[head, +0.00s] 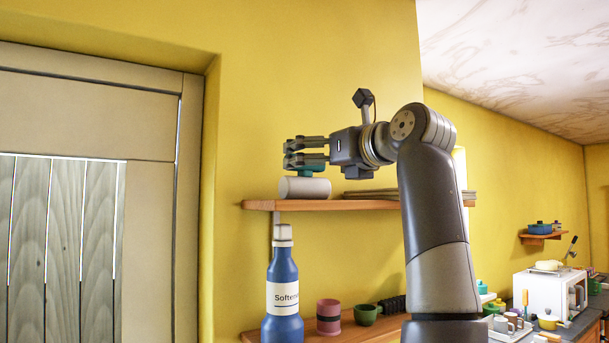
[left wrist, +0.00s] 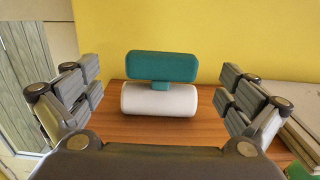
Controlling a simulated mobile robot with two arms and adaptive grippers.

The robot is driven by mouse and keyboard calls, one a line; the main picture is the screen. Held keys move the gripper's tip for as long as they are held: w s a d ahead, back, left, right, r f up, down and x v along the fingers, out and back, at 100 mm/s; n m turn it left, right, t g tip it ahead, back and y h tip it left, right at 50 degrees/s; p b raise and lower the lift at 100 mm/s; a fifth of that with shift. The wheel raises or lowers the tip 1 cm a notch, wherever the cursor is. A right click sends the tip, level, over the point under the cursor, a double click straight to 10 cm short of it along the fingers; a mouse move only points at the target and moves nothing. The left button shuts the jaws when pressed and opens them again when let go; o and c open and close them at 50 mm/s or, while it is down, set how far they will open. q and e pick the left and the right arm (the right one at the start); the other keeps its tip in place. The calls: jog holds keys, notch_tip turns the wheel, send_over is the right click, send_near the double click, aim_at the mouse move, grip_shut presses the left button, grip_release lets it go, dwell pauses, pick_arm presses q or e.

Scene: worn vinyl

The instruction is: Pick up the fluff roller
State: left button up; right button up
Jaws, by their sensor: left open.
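The fluff roller (head: 304,187) lies on the upper wooden shelf near its left end. It has a white cylinder and a teal handle. In the left wrist view the fluff roller (left wrist: 160,99) lies ahead between the finger pairs, its teal part behind and above the white cylinder. My left gripper (head: 306,153) is open at the roller, with its fingers just above the white cylinder in the head view and partly covering the teal part. In the left wrist view the fingers of my left gripper (left wrist: 160,98) are spread wide, with gaps on both sides of the roller. My right gripper is not in view.
The upper shelf (head: 262,205) also holds a flat stack (head: 370,193) to the right. Below stand a blue softener bottle (head: 283,300), a pink cup (head: 328,317) and a green cup (head: 366,315). A yellow wall is close behind the shelf; a door (head: 90,115) is at left.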

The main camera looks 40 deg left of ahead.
pick_arm(q)
jog(key=p+x, duration=0.2)
jog(key=x, duration=0.1)
jog(key=p+x, duration=0.1)
jog(key=x, duration=0.1)
jog(key=shift+r+p, duration=0.3)
jog(key=shift+w+a+f, duration=0.1)
jog(key=shift+a+f, duration=0.05)
jog(key=shift+a, duration=0.1)
jog(key=shift+w+a+f, duration=0.1)
jog(key=shift+w+a, duration=0.05)
jog(key=shift+d, duration=0.4)
jog(key=c, duration=1.2)
jog(key=shift+a, duration=0.2)
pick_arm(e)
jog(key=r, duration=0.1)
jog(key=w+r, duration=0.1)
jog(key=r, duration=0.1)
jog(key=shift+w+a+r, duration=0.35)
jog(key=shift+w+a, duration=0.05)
